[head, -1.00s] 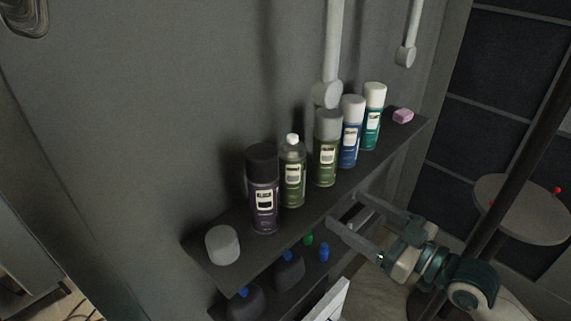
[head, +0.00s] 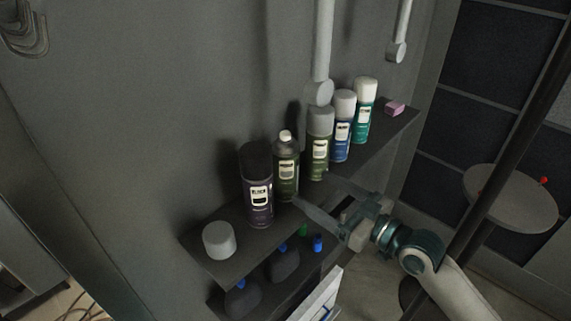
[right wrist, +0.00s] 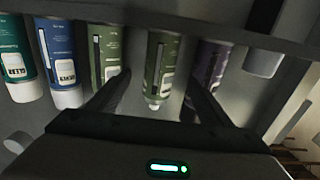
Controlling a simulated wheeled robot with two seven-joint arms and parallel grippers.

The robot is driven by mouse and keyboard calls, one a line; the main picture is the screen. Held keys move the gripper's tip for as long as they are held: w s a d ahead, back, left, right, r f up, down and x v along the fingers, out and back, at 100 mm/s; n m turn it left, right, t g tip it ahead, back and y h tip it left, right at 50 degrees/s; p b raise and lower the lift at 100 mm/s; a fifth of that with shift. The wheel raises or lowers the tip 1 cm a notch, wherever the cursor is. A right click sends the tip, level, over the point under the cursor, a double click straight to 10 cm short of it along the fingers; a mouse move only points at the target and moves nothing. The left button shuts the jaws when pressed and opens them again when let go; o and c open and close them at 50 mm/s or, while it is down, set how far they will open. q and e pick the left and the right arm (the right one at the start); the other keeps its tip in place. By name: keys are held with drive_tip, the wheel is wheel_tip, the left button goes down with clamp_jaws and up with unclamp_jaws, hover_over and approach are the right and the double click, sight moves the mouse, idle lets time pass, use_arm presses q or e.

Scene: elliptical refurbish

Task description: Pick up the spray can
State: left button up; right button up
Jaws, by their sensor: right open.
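Several spray cans stand in a row on a dark wall shelf (head: 215,258). They are a dark purple can with a black cap (head: 259,190), an olive can with a small pale nozzle top (head: 286,170), a green can with a grey cap (head: 319,148), a blue can (head: 343,128) and a teal can with a white cap (head: 363,112). My right gripper (head: 316,195) is open at the shelf's front edge, before the olive can. In the right wrist view, the olive can (right wrist: 160,62) shows between the two spread fingers (right wrist: 158,92). Contact cannot be told. My left gripper is out of view.
A grey cylinder (head: 219,240) stands at the shelf's near end, a pink block (head: 394,108) at the far end. A lower shelf holds dark bottles (head: 284,264) with blue caps. Grey pipes (head: 321,90) come down behind the cans. A round table (head: 510,198) stands right.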

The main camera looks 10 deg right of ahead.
sight(296, 177)
drive_tip(key=shift+p+x, duration=0.6)
drive_tip(key=shift+x, duration=1.65)
drive_tip(key=shift+w+a+r+p, duration=0.15)
drive_tip(key=shift+w+a+p, duration=0.2)
drive_tip(key=shift+w, duration=0.2)
drive_tip(key=shift+p+x, duration=0.7)
drive_tip(key=shift+x, duration=1.55)
drive_tip(key=c, duration=1.2)
